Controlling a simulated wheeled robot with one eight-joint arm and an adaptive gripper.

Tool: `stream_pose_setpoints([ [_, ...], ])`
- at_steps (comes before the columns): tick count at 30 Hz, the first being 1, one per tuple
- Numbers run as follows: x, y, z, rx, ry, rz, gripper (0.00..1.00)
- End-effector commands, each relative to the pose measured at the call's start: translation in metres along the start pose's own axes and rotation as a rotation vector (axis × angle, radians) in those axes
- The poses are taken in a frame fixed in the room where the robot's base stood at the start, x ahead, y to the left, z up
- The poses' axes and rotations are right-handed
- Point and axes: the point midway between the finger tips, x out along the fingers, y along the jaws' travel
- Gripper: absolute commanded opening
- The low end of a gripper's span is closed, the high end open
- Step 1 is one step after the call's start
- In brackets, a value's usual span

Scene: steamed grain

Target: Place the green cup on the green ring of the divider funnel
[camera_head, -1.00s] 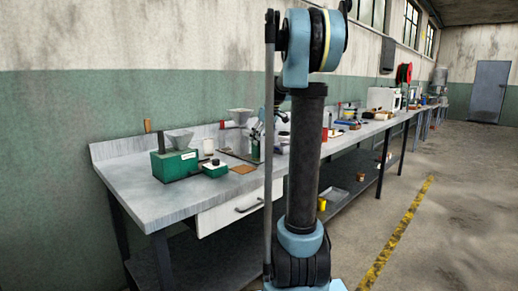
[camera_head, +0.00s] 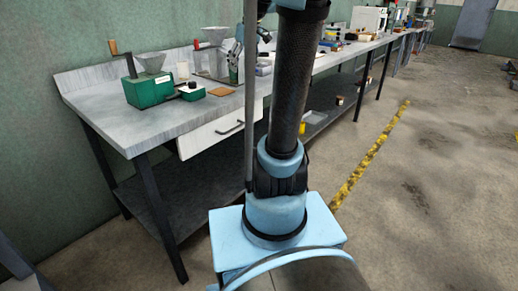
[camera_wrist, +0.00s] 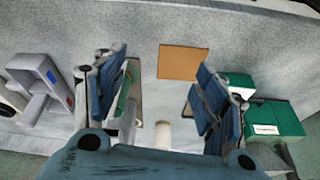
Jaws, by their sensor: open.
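My gripper (camera_wrist: 163,88) is open in the wrist view, its blue-padded fingers wide apart over the workbench, with nothing between the pads that I can see. In the head view it is hard to make out beside my arm. A narrow green upright thing (camera_head: 233,72) stands by the funnel stand in the head view; it may be the green cup, but it is too small to be sure. A green strip (camera_wrist: 124,97) shows behind the left finger in the wrist view. A grey funnel (camera_head: 214,36) stands at the back of the bench; I cannot make out a green ring.
A green hand-cranked mill (camera_head: 149,87) and a small green box (camera_head: 192,92) stand on the bench. A white cylinder (camera_head: 183,70) and a brown square pad (camera_head: 221,91) are near them. A grey block-shaped device (camera_wrist: 42,88) lies left in the wrist view. The bench's front left is clear.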

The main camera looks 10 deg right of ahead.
Motion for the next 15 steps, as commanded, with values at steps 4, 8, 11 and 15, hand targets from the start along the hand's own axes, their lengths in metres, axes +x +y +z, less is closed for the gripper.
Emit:
stream_pose_setpoints([
  [4, 0.012, -0.032, 0.054, 0.069, -0.026, 0.017, 0.65],
  [8, 0.027, -0.056, 0.1, 0.132, -0.049, 0.035, 0.65],
  [11, 0.04, -0.072, 0.136, 0.181, -0.065, 0.051, 0.65],
  [15, 0.062, -0.093, 0.186, 0.249, -0.084, 0.075, 0.65],
])
